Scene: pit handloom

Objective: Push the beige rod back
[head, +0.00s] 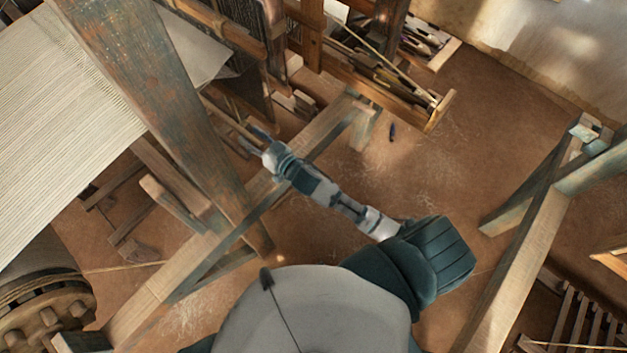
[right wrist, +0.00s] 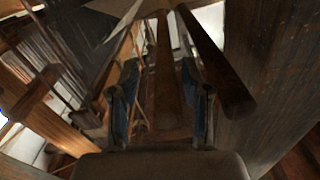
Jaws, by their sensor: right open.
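A thin beige rod (head: 228,118) runs from behind the dark wooden loom post down to my right gripper (head: 253,138) in the head view. In the right wrist view, my right gripper (right wrist: 159,70) has its two fingers apart, with a long brownish bar (right wrist: 169,65) running away between them. I cannot tell whether the fingers touch it. A darker round rod (right wrist: 215,65) lies to the right of the right finger. The post hides the far end of the beige rod. My left gripper is not in view.
The dark wooden post (head: 150,100) stands close left of my right gripper, with white warp threads (head: 60,120) beyond it. A long beam (head: 190,270) crosses below my forearm. A wooden tray (head: 435,110) with tools lies at upper right.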

